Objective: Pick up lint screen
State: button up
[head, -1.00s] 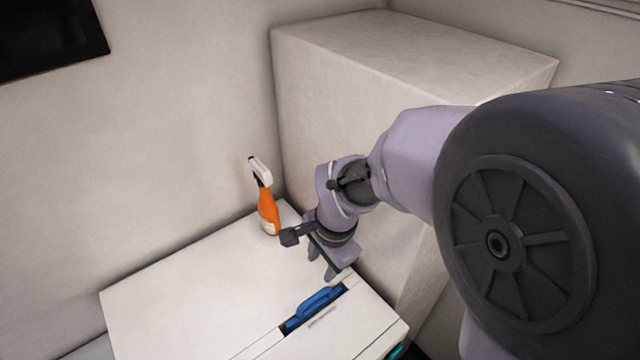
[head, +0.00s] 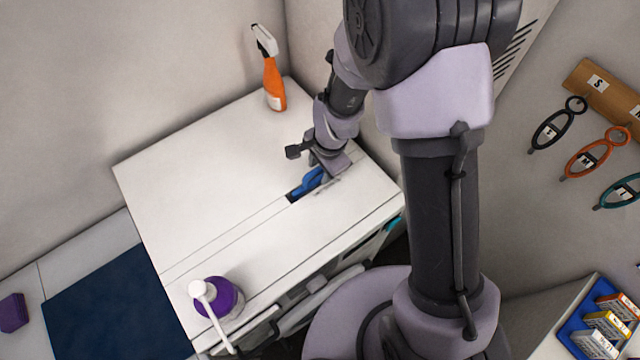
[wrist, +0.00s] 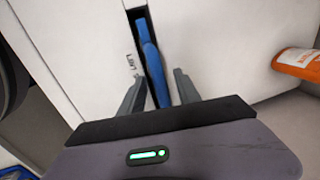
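The lint screen shows as a blue handle (head: 308,184) in a dark slot in the top of a white machine (head: 215,170). In the wrist view the blue handle (wrist: 151,60) runs lengthwise between the two fingers, with printed lettering beside the slot. My gripper (wrist: 158,88) is open, one finger on each side of the handle's near part. From the head view my gripper (head: 318,164) is at the slot's far end. I cannot tell whether the fingers touch the handle. The screen below the handle is hidden in the slot.
An orange spray bottle (head: 274,85) stands at the machine's back corner. A purple pump bottle (head: 218,297) stands at its front left. Looped tools (head: 558,125) hang on the right wall. A blue tray (head: 590,335) with small boxes is at lower right. Most of the machine top is clear.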

grip_shut()
dwell(1.3)
